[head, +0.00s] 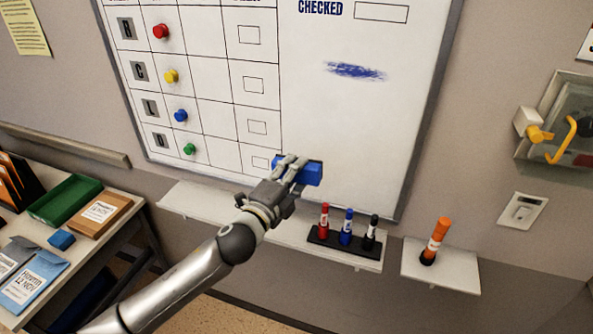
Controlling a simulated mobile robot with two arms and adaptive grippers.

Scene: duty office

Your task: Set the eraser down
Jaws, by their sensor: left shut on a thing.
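A blue eraser (312,174) is held in my left gripper (291,170), near the lower edge of the whiteboard (350,125). I cannot tell whether the eraser touches the board. A white ledge (202,200) runs below the board, beneath the gripper. A blue scribble (356,71) is on the board, up and to the right of the eraser. My right gripper is not in view.
A black holder (323,239) with red, blue and black markers stands on the ledge. An orange marker (435,241) stands on a small separate shelf (456,274). Coloured magnets (171,76) dot the board's grid. A green tray (66,199) and folders lie on the left desk.

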